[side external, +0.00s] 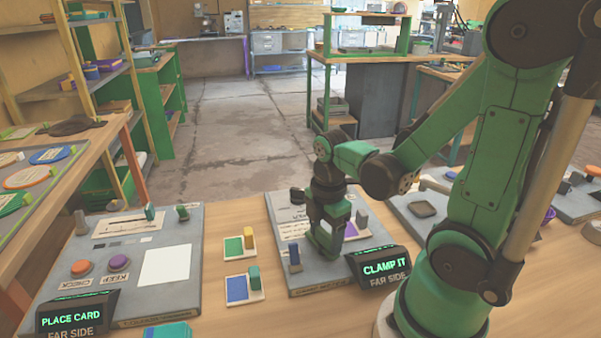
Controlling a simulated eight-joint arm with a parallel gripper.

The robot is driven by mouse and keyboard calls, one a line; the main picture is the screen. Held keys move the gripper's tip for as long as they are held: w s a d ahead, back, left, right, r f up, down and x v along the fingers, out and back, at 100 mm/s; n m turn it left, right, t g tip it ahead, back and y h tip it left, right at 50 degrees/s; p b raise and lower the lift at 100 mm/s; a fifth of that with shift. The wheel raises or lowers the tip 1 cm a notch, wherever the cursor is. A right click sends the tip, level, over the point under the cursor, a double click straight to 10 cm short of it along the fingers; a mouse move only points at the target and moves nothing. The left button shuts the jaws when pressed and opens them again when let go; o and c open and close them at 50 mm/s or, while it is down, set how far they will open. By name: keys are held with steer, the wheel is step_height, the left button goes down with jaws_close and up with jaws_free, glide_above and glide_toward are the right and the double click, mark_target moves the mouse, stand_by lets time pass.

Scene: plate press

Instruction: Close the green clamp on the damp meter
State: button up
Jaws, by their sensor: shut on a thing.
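My gripper (326,246) points down at the middle grey board (312,277) in the side view. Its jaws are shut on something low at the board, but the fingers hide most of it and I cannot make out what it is. I cannot pick out the green clamp apart from the green of my gripper. A blue upright handle (294,258) stands at the board's left front. A grey upright piece (361,222) stands right of my gripper, beside a purple patch (350,231).
A left board (115,298) carries buttons, a white sheet (166,265) and a "PLACE CARD" display (75,315). Another board (432,218) lies to the right, partly behind my arm.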

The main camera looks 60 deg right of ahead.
steer(key=m, duration=0.8)
steer(key=shift+m, duration=0.3)
steer(key=m, duration=0.8)
steer(key=shift+m, duration=0.6)
steer(key=o, duration=1.3)
steer(key=shift+c, duration=0.2)
